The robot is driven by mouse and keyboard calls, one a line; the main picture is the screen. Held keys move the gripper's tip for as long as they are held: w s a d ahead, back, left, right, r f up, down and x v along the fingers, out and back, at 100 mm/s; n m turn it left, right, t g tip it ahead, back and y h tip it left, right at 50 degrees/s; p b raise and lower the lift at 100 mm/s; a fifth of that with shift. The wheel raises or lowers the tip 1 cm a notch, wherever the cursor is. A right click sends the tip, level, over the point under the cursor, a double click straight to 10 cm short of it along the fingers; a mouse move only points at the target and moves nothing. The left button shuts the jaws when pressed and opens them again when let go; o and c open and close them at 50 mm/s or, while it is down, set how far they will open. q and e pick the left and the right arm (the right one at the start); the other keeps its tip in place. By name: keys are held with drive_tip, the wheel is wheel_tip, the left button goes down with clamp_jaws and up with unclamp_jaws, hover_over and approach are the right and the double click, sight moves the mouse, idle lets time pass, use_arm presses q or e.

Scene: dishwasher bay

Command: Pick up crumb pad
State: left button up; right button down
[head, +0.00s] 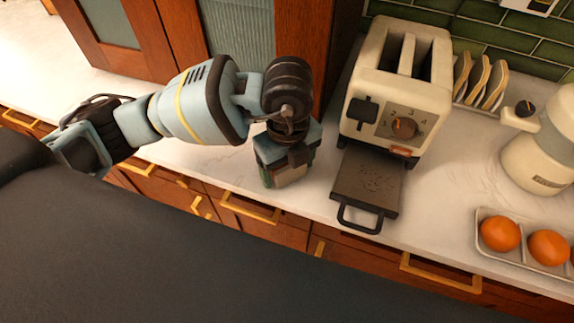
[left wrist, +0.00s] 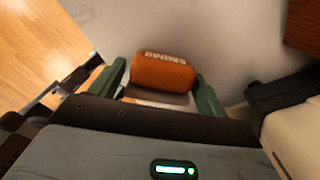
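A rounded orange block with pale lettering, which I take for the crumb pad (left wrist: 163,72), shows in the left wrist view, with a grey-brown underside strip. My left gripper (left wrist: 160,88) points down with one green finger on each side of it. The fingers are very near its ends; whether they press on it cannot be told. In the head view my left gripper (head: 285,172) is low over the counter, left of the toaster's pulled-out tray, and mostly hides the pad. My right gripper is not in view.
A cream toaster (head: 399,80) stands to the right, its dark crumb tray (head: 368,185) out with crumbs on it. The counter's front edge is close.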

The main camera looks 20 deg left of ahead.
use_arm(q)
drive_tip(key=c, duration=0.8)
drive_tip(key=shift+o, duration=0.2)
drive_tip(key=shift+r, duration=0.15)
drive_tip(key=shift+r, duration=0.25)
wheel_tip(320, 180, up, 3)
drive_tip(key=s+a+r, duration=0.1)
drive_tip(key=s+a, duration=0.9)
drive_tip(key=s, duration=0.2)
drive_tip(key=shift+a, duration=0.3)
drive_tip(key=shift+r, duration=0.1)
